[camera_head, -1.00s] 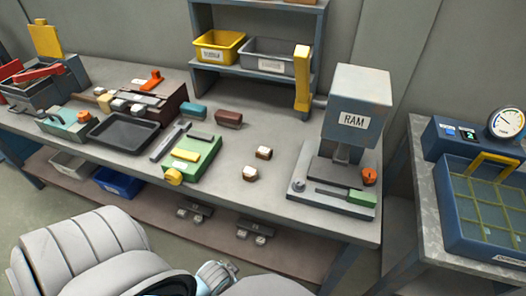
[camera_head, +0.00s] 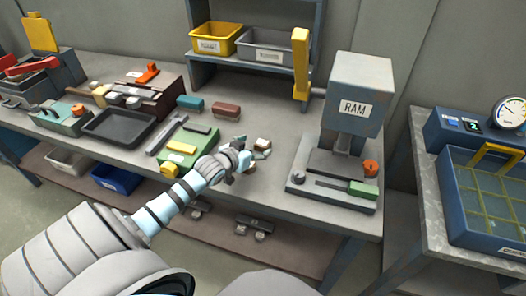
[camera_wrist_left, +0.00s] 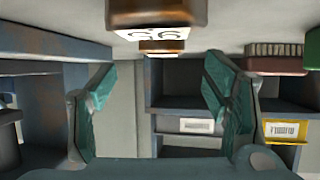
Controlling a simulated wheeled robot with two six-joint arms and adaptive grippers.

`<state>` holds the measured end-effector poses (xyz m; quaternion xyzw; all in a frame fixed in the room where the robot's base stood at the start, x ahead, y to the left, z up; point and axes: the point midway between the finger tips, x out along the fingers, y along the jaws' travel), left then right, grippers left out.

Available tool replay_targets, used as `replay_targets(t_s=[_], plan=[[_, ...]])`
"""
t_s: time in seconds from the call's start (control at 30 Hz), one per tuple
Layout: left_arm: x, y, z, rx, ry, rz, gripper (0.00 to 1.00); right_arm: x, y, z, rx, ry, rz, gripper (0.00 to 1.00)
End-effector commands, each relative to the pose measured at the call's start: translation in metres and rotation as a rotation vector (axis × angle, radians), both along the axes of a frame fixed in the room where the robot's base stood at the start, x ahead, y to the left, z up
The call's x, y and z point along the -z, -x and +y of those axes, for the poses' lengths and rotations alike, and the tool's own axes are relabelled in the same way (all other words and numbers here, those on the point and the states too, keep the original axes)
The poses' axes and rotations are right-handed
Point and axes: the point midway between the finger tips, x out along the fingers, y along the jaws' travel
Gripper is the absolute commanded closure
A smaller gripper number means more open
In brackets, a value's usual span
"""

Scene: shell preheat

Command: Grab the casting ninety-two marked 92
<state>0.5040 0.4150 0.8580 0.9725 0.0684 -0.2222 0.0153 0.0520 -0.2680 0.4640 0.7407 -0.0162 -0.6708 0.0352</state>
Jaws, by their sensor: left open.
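My left gripper (camera_head: 248,163) is over the bench between the green fixture and the ram press. In the left wrist view, its two teal fingers (camera_wrist_left: 160,72) are apart with nothing between them. A brown casting with a white, dark-marked face (camera_wrist_left: 155,14) is at the top edge of that view, partly cut off. Its mark appears upside down and could be 92, but I cannot read it surely. A second, smaller-looking brown casting (camera_wrist_left: 162,46) is just behind it. In the head view, one small white-and-brown casting (camera_head: 263,143) shows beside the gripper; the nearer one is hidden by the hand.
The ram press (camera_head: 356,100) stands right of the gripper. The green fixture (camera_head: 200,150) is on its left, with a teal block (camera_head: 190,103) and a maroon block (camera_head: 226,110) behind. A black tray (camera_head: 120,126) lies further left. The shelf holds a yellow bin (camera_head: 215,40) and a grey bin (camera_head: 265,47).

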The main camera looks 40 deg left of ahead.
Motion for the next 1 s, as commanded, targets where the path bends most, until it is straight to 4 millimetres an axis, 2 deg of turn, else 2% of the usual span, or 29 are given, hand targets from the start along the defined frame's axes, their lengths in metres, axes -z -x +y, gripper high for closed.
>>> replay_targets(t_s=[0.3,0.53,0.9,1.0], plan=[[0.027,-0.045,0.009,-0.001,0.003,0.001,0.30,0.028,0.001,0.001,0.001,-0.001,0.001,0.60],[0.026,-0.049,0.010,0.000,-0.001,0.002,0.30,0.026,0.001,0.000,0.000,-0.001,0.001,0.60],[0.026,-0.049,0.009,0.000,-0.001,0.002,0.88,0.026,0.001,-0.002,-0.001,0.002,0.001,0.60],[0.025,-0.049,0.009,0.000,-0.001,0.002,0.88,0.026,0.001,-0.002,-0.001,0.003,0.000,0.60]])
